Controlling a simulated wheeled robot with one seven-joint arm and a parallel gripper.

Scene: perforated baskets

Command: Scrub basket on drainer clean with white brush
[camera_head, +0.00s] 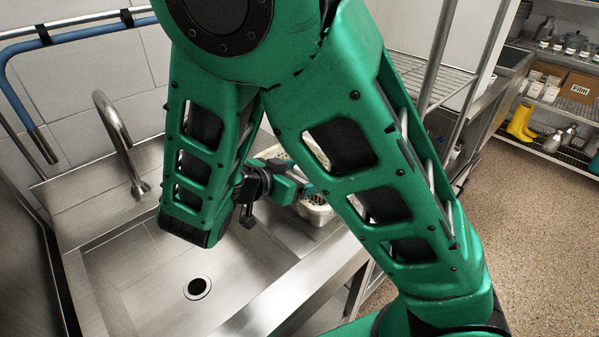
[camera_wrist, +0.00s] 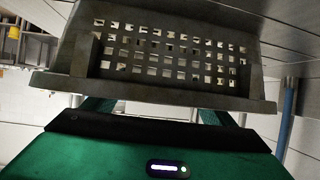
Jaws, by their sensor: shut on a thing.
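A pale perforated basket (camera_head: 316,214) is on the drainer side of the sink, largely hidden behind my arm. In the wrist view its slotted wall (camera_wrist: 165,50) fills the upper middle, with its rim towards my gripper. My gripper (camera_head: 290,186) is at the basket in the head view. In the wrist view its two green fingers pass behind the near rim, so the fingertips are hidden. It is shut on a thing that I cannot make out. The white brush cannot be made out in either view.
A steel sink basin (camera_head: 150,262) with a drain and a curved tap (camera_head: 120,140) lies left of my arm. A blue hose (camera_head: 22,100) runs along the wall. A wire rack (camera_head: 435,80) stands behind. Shelves with yellow boots (camera_head: 521,122) are at the far right.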

